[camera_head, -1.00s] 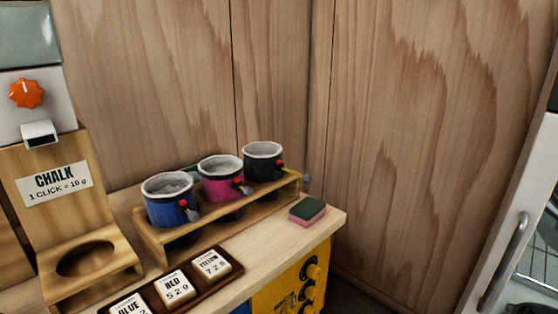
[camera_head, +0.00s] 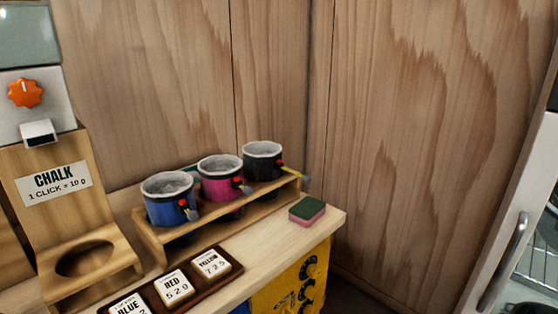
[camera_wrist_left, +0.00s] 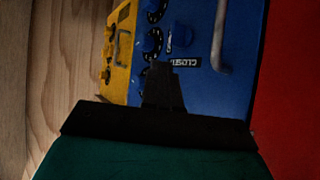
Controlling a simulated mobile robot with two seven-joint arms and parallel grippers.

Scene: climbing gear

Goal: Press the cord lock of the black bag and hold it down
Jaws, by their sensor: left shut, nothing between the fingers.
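The black bag (camera_head: 263,163) stands upright and open at the right end of a wooden rack in the head view, with pale stuff inside. Its small red cord lock (camera_head: 280,163) sits on the right side near the rim, with a yellow cord and a grey end trailing right. My left gripper (camera_wrist_left: 162,78) shows in the left wrist view as a dark, narrow pair of fingers, shut and empty. It is in front of a blue panel with knobs, away from the bag. Neither gripper shows in the head view.
The pink bag (camera_head: 220,178) and blue bag (camera_head: 169,201) stand to the left in the same rack (camera_head: 215,218). A green and pink sponge (camera_head: 306,211) lies right of the rack. A tray of number tiles (camera_head: 205,280) is in front. A chalk dispenser (camera_head: 55,180) stands left.

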